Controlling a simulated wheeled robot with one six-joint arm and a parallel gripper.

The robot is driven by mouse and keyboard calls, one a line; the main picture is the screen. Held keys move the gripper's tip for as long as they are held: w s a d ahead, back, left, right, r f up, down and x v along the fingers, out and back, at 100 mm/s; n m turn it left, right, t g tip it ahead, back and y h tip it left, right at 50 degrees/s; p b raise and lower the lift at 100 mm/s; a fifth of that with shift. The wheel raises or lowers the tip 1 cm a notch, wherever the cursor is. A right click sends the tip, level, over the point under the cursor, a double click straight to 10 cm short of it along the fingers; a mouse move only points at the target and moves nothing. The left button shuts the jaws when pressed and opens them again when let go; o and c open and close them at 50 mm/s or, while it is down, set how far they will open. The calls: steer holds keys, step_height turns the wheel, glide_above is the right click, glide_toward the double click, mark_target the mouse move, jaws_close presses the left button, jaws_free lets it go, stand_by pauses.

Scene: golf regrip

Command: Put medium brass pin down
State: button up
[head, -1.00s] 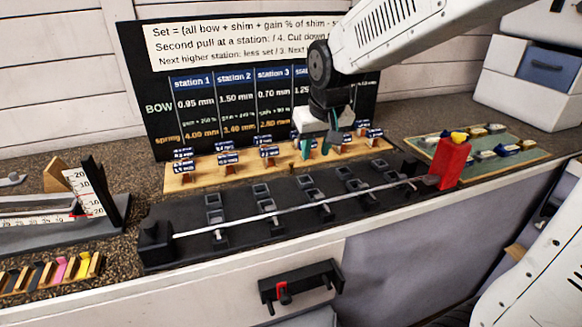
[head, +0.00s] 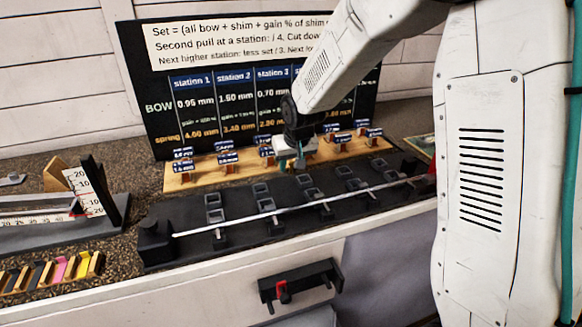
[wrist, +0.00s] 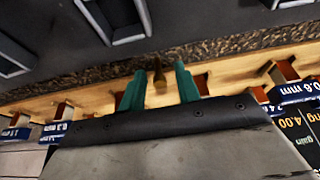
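My gripper (head: 292,164) is low over the front edge of the wooden label board (head: 228,172), in front of its labelled blocks. In the wrist view its two green fingers (wrist: 160,86) stand apart. A small brass-coloured piece, which looks like the brass pin (wrist: 159,82), shows in the gap between them. Clear space shows on both sides of it, so the fingers do not appear to grip it. I cannot tell whether it rests on the board. In the head view the pin cannot be made out.
The black fixture (head: 160,235) with a long silver rod (head: 270,213) and several grey clips lies just in front of the board. The station chart (head: 215,105) stands behind. A slotted tray with coloured pieces (head: 55,270) is at the front left. My arm hides the right side.

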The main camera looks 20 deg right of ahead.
steer(key=shift+f, duration=0.15)
steer(key=shift+c, duration=0.3)
jaws_close()
